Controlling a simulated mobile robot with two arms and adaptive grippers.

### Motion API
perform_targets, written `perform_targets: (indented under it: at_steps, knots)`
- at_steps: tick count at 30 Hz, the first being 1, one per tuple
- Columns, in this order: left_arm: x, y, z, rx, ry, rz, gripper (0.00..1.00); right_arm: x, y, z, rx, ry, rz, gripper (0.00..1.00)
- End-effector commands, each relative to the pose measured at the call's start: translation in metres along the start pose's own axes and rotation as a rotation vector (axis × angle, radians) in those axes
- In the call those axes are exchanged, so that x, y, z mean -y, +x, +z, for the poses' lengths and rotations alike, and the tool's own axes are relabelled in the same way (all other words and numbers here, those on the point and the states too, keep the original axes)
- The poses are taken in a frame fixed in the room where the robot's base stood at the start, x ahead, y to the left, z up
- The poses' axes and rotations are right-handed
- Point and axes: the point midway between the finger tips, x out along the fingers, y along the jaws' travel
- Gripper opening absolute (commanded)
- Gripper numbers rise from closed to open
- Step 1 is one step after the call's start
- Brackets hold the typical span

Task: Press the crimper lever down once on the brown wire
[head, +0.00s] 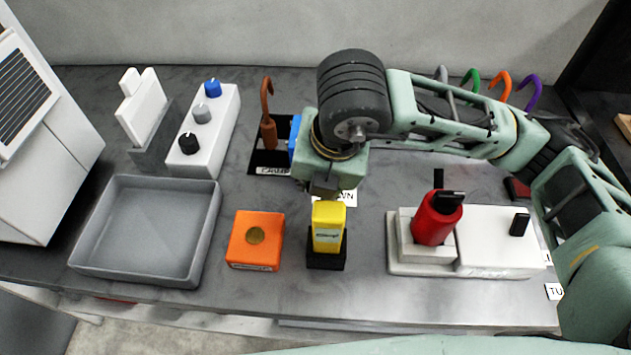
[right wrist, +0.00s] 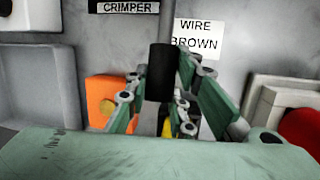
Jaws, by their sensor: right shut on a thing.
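The brown wire (head: 267,120) stands upright with a hooked top at the black crimper station (head: 257,160), behind its label (head: 275,170). A blue part (head: 294,135) stands right of the wire, mostly hidden by my right arm. I cannot tell whether it is the crimper lever. My right gripper (head: 325,188) points down, right of and in front of the station and just behind a yellow block (head: 328,228). In the right wrist view its fingers are shut on a black piece (right wrist: 160,72), whose identity I cannot tell. My left gripper is not in view.
A grey tray (head: 205,235) and an orange block (head: 243,238) lie left of the yellow block. A white knob box (head: 225,125) stands behind the tray. A white fixture (head: 490,240) with a red cylinder (head: 437,220) is at right. Several coloured hooks stand at the back right.

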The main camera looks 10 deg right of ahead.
Motion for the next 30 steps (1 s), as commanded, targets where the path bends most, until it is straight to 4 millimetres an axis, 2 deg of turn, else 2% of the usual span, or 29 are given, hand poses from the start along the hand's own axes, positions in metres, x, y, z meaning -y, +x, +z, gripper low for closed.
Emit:
perform_targets:
  at_steps: [11, 12, 18, 26, 30]
  knots:
    - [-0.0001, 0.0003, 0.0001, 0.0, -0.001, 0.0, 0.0, -0.0007, -0.0003, -0.0007, 0.001, -0.006, 0.002, 0.0]
    - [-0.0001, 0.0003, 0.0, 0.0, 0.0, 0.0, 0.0, -0.0007, -0.0003, -0.0006, 0.001, -0.006, 0.002, 0.25]
    - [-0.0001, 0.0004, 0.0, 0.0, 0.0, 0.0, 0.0, -0.0003, -0.0001, -0.0005, 0.001, -0.004, 0.001, 0.42]
    - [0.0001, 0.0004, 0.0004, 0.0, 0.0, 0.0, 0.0, 0.0, -0.0001, -0.0003, 0.001, -0.002, 0.0, 0.42]
    - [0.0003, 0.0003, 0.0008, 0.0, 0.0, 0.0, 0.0, -0.0005, -0.0083, 0.0003, 0.002, -0.002, 0.001, 0.42]
